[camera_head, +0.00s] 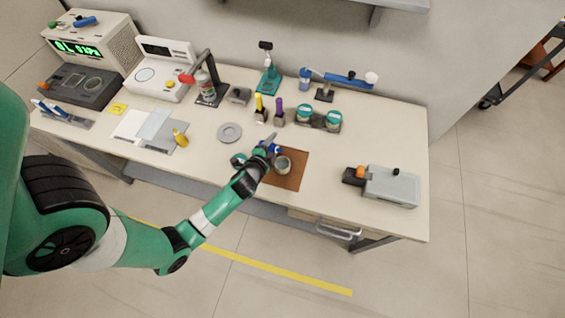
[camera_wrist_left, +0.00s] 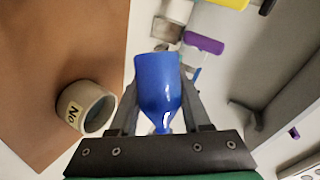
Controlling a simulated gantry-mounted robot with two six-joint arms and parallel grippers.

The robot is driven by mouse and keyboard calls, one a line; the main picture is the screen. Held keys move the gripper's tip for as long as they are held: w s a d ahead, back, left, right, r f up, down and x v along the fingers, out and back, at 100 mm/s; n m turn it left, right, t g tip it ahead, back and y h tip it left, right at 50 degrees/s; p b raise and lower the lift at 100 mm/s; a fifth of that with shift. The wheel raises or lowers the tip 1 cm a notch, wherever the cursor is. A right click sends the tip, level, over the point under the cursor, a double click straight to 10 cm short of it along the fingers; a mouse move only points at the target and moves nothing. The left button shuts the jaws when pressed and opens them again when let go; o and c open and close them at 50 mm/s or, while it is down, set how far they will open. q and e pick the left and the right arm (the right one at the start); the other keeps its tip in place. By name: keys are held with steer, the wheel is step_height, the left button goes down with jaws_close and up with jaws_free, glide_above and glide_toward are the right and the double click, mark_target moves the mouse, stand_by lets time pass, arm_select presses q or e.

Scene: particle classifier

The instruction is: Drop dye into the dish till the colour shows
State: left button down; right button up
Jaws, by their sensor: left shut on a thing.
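My left gripper (camera_head: 266,150) is shut on a small blue bottle (camera_wrist_left: 158,85), held between its two fingers. The bottle's narrow end points toward the gripper's base in the left wrist view. The blue bottle also shows in the head view (camera_head: 275,148), just above and left of a small grey dish (camera_head: 284,168). The dish stands on a brown mat (camera_head: 292,182). In the left wrist view the dish (camera_wrist_left: 72,108) lies to the left of the bottle, apart from it, with a label on its side. The dish's contents are too small to tell. My right gripper is not in view.
A grey box with an orange knob (camera_head: 392,186) stands right of the mat. A round grey disc (camera_head: 229,132) lies to the left. Yellow (camera_head: 260,110) and purple (camera_head: 279,115) handled items and teal-lidded jars (camera_head: 304,113) stand behind. The bench is clear between mat and grey box.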

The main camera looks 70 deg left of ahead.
arm_select(q)
steer(key=shift+s+a+f+m+y+b, duration=0.1)
steer(key=shift+f+m+y+b, duration=0.35)
steer(key=shift+b, duration=0.7)
steer(key=shift+s+a+f+m+y+b, duration=0.15)
steer(key=shift+m+y+b, duration=0.35)
steer(key=shift+b, duration=0.65)
stand_by(2.5)
steer(key=shift+w+m, duration=0.1)
steer(key=shift+m, duration=0.15)
stand_by(0.6)
